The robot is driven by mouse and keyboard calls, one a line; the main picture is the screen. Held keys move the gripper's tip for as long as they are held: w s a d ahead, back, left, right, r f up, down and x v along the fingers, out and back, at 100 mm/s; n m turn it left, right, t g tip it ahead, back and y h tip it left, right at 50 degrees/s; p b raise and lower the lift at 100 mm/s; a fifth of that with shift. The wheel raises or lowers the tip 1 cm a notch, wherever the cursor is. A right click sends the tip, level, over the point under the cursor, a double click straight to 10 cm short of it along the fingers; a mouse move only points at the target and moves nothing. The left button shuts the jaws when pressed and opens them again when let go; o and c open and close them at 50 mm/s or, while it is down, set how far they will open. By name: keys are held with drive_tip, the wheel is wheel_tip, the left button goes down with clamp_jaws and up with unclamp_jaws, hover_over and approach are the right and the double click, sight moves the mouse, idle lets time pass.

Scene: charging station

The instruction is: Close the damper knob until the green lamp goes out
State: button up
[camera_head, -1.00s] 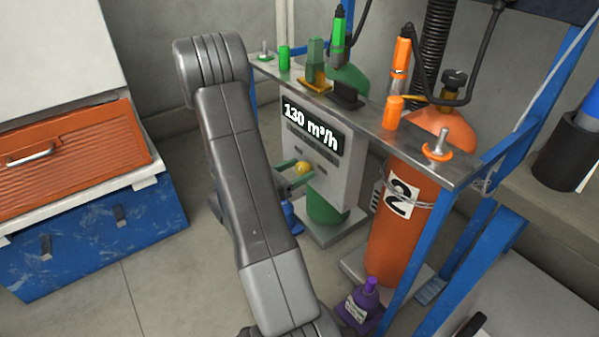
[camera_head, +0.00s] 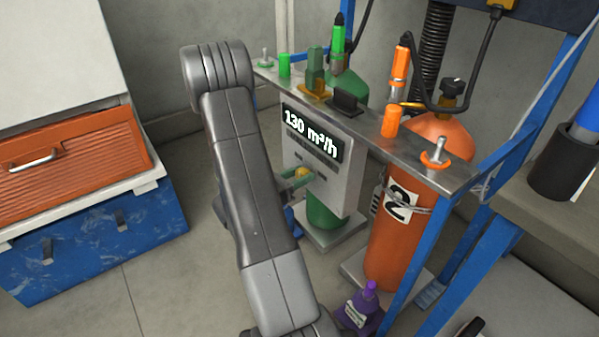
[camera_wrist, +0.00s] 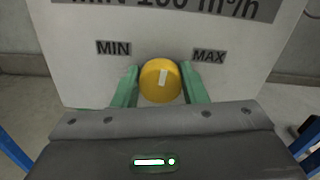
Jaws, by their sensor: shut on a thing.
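The yellow damper knob (camera_wrist: 160,80) sits on the front of a light grey control box (camera_head: 344,188). Its white pointer mark points up and slightly right, between the MIN label (camera_wrist: 114,48) and the MAX label (camera_wrist: 209,56). My gripper (camera_wrist: 160,88) is shut on the knob, a green finger at each side. In the head view my gripper (camera_head: 298,178) is partly behind my arm. The display (camera_head: 312,130) reads 130 m³/h. I cannot make out a lit green lamp on the box.
A metal shelf (camera_head: 375,135) with several small items runs above the box. An orange cylinder (camera_head: 390,245) marked 2 stands right of it, and a purple bottle (camera_head: 362,310) is on the floor. A blue chest (camera_head: 90,240) stands left. Floor between is clear.

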drive_tip(key=shift+r+n+p, duration=0.15)
drive_tip(key=shift+n+p, duration=0.5)
drive_tip(key=shift+n, duration=0.05)
drive_tip(key=o, duration=1)
drive_tip(key=shift+c, duration=0.2)
drive_tip(key=p+v, duration=0.3)
drive_tip(key=v, duration=1)
drive_tip(key=shift+s+a, duration=0.25)
drive_tip(key=shift+a, duration=0.1)
drive_tip(key=shift+d, duration=0.1)
drive_tip(key=b+x, duration=0.2)
drive_tip(key=x, duration=1.1)
drive_tip(key=shift+w+d+b, duration=0.25)
drive_tip(key=shift+w+b, duration=0.05)
drive_tip(key=shift+b, duration=0.1)
